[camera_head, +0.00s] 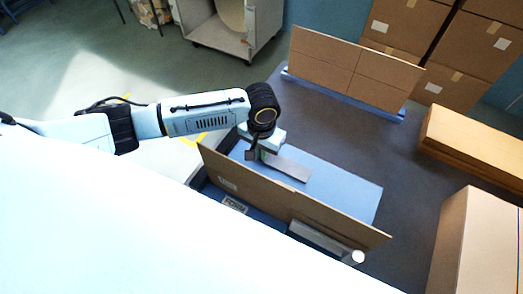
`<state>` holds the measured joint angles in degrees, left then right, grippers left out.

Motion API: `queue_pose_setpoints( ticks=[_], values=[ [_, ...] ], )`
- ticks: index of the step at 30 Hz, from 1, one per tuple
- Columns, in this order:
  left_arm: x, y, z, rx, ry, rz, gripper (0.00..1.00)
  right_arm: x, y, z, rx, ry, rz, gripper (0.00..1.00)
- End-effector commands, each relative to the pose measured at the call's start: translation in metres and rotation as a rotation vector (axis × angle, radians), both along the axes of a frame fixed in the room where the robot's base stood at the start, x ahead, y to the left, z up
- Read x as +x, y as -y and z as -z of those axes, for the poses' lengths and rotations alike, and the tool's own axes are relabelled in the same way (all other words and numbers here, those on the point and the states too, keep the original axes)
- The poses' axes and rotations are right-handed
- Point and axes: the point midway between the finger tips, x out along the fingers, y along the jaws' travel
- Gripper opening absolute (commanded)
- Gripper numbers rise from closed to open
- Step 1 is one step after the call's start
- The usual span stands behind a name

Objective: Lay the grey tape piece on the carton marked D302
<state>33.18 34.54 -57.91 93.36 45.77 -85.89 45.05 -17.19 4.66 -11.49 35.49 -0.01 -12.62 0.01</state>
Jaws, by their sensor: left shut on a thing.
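My left gripper (262,155) points down over a light blue flat surface (345,192) and is shut on the grey tape piece (288,168). The tape piece is a flat dark grey strip reaching right from the jaws; I cannot tell whether it touches the surface below. A long brown cardboard panel (310,207) stands upright in front of the blue surface, with a small pale label (228,184) too small to read. I cannot make out the mark D302 on any carton. My right gripper is not in view.
Another brown cardboard panel (350,70) stands behind on a blue base. Stacked cartons (405,25) are at the back right. Flat brown boards (475,145) and a large carton (480,245) lie at the right. A grey cart (225,30) stands at the back. Dark floor between is clear.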

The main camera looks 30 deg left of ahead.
Motion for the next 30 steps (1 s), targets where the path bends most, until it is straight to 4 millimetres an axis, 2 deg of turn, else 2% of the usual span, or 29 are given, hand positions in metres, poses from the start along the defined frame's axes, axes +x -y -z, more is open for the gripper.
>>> queue_pose_setpoints(
  ticks=[3, 4, 9, 19, 23, 30],
  values=[
    [0.0, 0.0, 0.003, 0.0, 0.0, 0.0, 0.0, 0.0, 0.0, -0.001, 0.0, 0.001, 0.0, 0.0],
    [0.0, 0.0, 0.003, 0.0, 0.0, 0.0, 0.07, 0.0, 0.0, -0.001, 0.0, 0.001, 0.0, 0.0],
    [0.0, 0.0, 0.003, 0.0, 0.0, 0.0, 0.28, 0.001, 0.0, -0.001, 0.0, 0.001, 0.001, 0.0],
    [0.0, 0.0, -0.001, 0.0, 0.001, 0.0, 0.28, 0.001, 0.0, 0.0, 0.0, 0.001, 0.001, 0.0],
    [0.001, 0.0, -0.018, -0.002, 0.001, 0.0, 0.28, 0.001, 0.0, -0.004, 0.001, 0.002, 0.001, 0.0],
    [0.001, 0.0, -0.071, -0.001, 0.003, 0.0, 0.28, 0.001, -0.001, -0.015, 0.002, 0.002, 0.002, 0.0]
  ],
)
